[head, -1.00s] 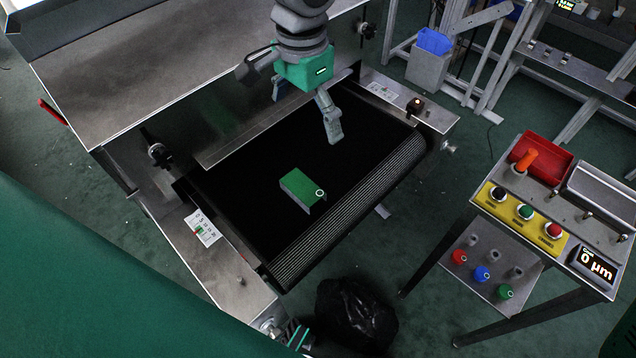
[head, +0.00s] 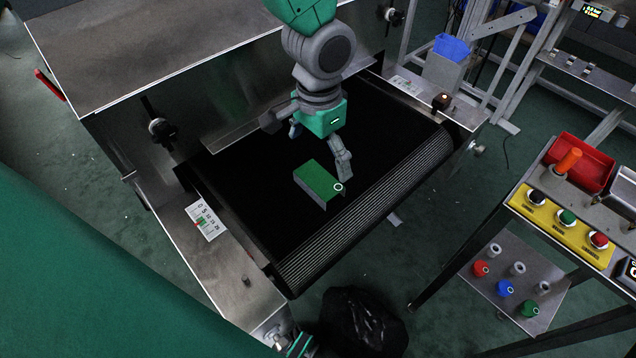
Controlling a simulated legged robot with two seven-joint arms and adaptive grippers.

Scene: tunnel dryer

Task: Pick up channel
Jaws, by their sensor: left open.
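The channel (head: 317,179) is a short green piece with grey side walls and a white ring mark at its right end. It lies on the black conveyor belt (head: 262,222), near the belt's grey front edge. My left gripper (head: 319,148) comes down from the top of the view and is open and empty. Its fingers are spread, one to the left and one to the right, just behind and above the channel. The right finger is close to the channel's far right side; I cannot tell whether they touch.
Metal side rails flank the belt, the left one with a label (head: 204,220). The steel dryer housing (head: 150,50) rises behind. A control stand with a yellow button panel (head: 560,228) and red tray (head: 590,165) stands right. A black bag (head: 358,322) sits below the front edge.

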